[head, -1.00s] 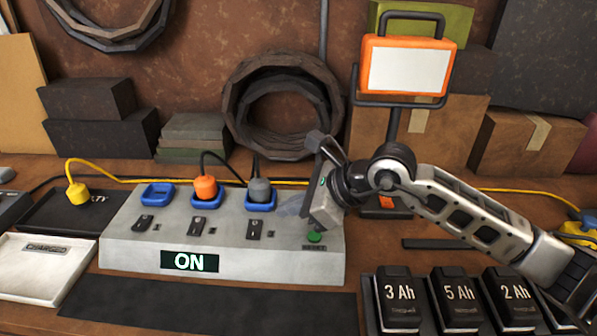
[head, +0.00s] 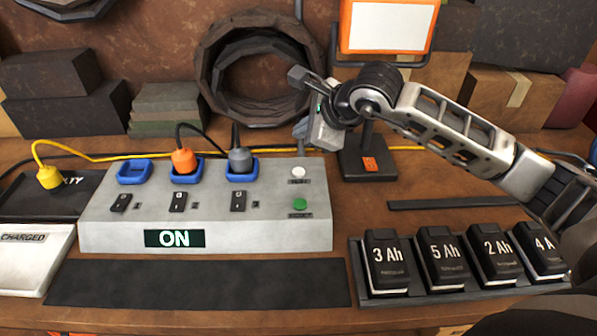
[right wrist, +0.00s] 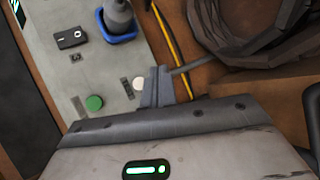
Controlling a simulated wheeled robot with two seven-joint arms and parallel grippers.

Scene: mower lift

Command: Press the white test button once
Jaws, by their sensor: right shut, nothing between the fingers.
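The white test button (head: 298,172) is a small round cap on the right part of the grey power box (head: 90,235), above a green button (head: 300,204). It also shows in the right wrist view (right wrist: 138,83), just left of my fingertips. My right gripper (head: 302,128) is shut and empty, its fingers pointing down above and behind the white button, apart from it in the head view. In the right wrist view my right gripper (right wrist: 157,88) shows its closed fingers close beside the white button. The box's display (head: 174,238) reads ON. My left gripper is not in view.
An orange plug (head: 183,160) and a grey plug (head: 240,160) sit in blue sockets on the box. A lamp on a dark stand (head: 365,160) is behind my right gripper. Batteries (head: 388,265) stand in a tray at right. A dark mat (head: 200,284) lies in front.

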